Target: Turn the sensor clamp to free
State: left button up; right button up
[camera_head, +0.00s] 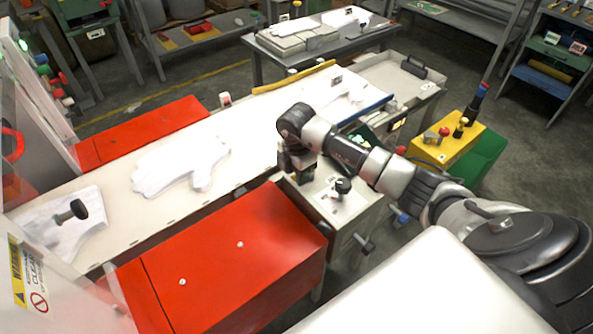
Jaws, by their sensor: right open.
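A black knob (342,186), which looks like the handle of the sensor clamp, stands on a small pale plate (330,204) beside the conveyor. Which way the clamp is turned is too small to tell. My right gripper (301,176) points down just left of the knob, apart from it in the picture. It is open, and nothing shows between its fingers. The arm and wrist hide part of the area behind the plate. My left gripper is out of view.
A white glove (180,165) lies flat on the pale conveyor (125,225). Red covers (225,262) flank it. A yellow box (447,145) with knobs stands at the right.

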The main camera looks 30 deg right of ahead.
jog(key=shift+c, duration=0.3)
grip_shut()
